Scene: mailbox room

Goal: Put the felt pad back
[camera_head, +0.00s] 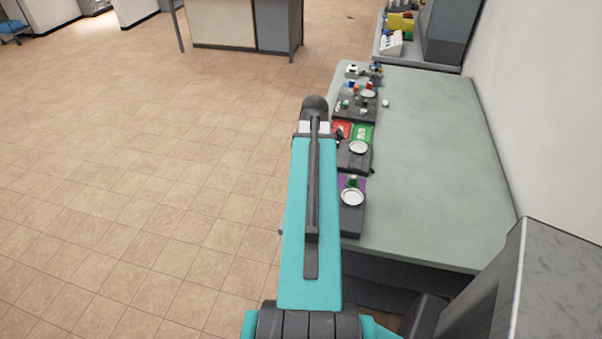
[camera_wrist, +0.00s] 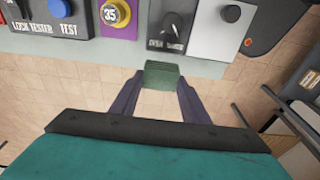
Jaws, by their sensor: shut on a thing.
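A small dark green block (camera_wrist: 162,76), which looks like the felt pad, sits between the fingertips of my gripper (camera_wrist: 160,84) in the wrist view. The two dark fingers touch its sides, so my gripper is shut on it. It is held in front of the near edge of the grey-green table (camera_wrist: 105,47), with floor tiles showing below. In the head view my arm covers my gripper and the pad. I cannot tell which spot on the table belongs to the pad.
The table's right half is clear.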

